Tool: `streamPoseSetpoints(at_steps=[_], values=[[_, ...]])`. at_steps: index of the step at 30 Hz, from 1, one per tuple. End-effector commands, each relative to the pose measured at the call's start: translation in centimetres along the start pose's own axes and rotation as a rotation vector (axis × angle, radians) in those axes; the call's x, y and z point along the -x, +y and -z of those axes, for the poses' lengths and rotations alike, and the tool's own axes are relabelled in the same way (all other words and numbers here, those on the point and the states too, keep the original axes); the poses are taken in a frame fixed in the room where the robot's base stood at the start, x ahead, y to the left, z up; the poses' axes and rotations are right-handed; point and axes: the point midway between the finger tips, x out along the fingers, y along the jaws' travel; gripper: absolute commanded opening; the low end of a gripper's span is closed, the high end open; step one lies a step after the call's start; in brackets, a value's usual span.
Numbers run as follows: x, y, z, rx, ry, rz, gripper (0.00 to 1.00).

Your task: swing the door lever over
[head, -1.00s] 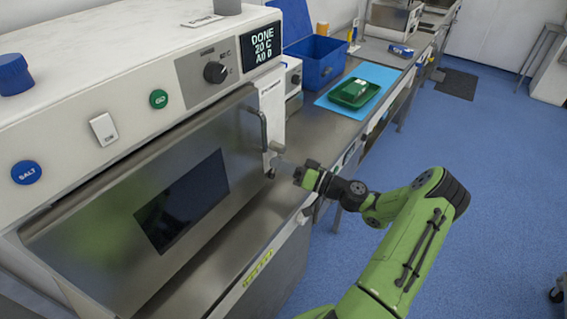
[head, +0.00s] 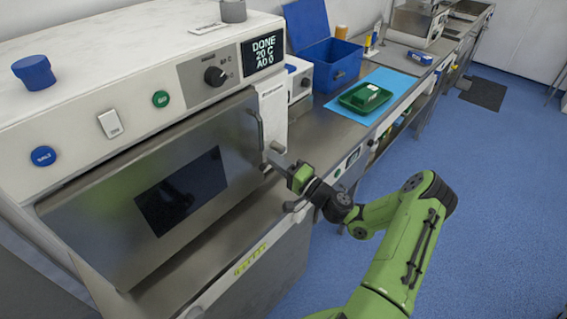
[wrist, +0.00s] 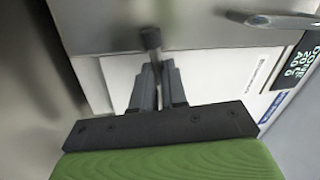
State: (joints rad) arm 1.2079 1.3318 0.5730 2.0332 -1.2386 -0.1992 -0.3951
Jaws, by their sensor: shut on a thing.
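The steel door (head: 95,225) of the white appliance stands at the left in the head view, with a dark window. The small door lever is at its right edge. In the wrist view the dark end of the door lever (wrist: 151,38) shows just beyond my fingertips, and its stem runs down between them. My gripper (head: 277,160) is at the door's right edge in the head view, with its fingers closed on the lever and hiding most of it. It also shows in the wrist view (wrist: 156,72), with the two fingers close together.
A curved door handle (head: 259,130) is just above the lever. The display (head: 263,50) reads DONE. A blue box (head: 334,70) and a green tray (head: 364,98) on a blue mat (head: 402,80) stand on the counter behind.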

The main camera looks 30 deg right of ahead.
Motion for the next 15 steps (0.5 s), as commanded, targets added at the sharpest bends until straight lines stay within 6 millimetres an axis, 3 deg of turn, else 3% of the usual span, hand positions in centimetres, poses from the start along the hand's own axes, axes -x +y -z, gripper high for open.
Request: streamPoseSetpoints(at_steps=[15], values=[[-0.54, 0.04, 0.14, -0.035, 0.01, 0.0, 0.0]])
